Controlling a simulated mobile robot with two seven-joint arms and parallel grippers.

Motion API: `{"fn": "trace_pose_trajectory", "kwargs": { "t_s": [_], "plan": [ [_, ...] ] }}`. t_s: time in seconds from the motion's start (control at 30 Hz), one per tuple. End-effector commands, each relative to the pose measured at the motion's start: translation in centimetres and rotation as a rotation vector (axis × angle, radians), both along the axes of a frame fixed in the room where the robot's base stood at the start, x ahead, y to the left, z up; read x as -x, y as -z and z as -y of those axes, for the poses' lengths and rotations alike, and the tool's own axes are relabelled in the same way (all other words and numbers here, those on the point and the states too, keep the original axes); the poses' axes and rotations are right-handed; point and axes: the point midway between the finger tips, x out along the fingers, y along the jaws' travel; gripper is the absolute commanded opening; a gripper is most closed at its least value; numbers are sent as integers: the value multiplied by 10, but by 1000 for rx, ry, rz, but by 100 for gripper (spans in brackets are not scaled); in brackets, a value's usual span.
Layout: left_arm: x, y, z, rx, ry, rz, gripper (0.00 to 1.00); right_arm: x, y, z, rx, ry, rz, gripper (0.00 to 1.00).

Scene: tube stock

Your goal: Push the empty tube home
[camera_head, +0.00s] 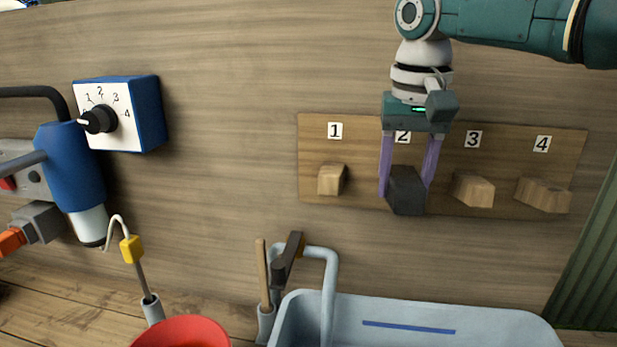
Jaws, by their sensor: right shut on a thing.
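A wooden board (445,148) on the wall carries numbered labels 1 to 3 and one more label, 4, over a row of projecting blocks. My right gripper (404,185) reaches down from above at label 2. Its two purple fingers stand on either side of a dark grey block (406,200) and are shut on it. The block sits below label 2, against the board. Pale wooden blocks project under label 1 (331,180), label 3 (473,190) and label 4 (542,195). I cannot tell which piece is the empty tube. My left gripper is not in view.
A pale blue basin (500,325) with a tap (318,250) stands below the board. A red bowl (182,332) is at the bottom left. A blue dial box (135,112) and a blue cylinder (72,165) are at left. The wall between dial and board is clear.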

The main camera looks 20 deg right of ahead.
Motion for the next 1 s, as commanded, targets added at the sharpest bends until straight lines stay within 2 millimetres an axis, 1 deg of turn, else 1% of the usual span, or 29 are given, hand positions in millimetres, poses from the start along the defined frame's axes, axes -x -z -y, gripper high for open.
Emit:
{"fn": "trace_pose_trajectory", "kwargs": {
  "t_s": [0.07,1.0],
  "plan": [
    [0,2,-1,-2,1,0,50,-2,0,1,2,1,5,2],
    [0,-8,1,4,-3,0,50,-2,-2,3,5,2,10,2]
  ]
}}
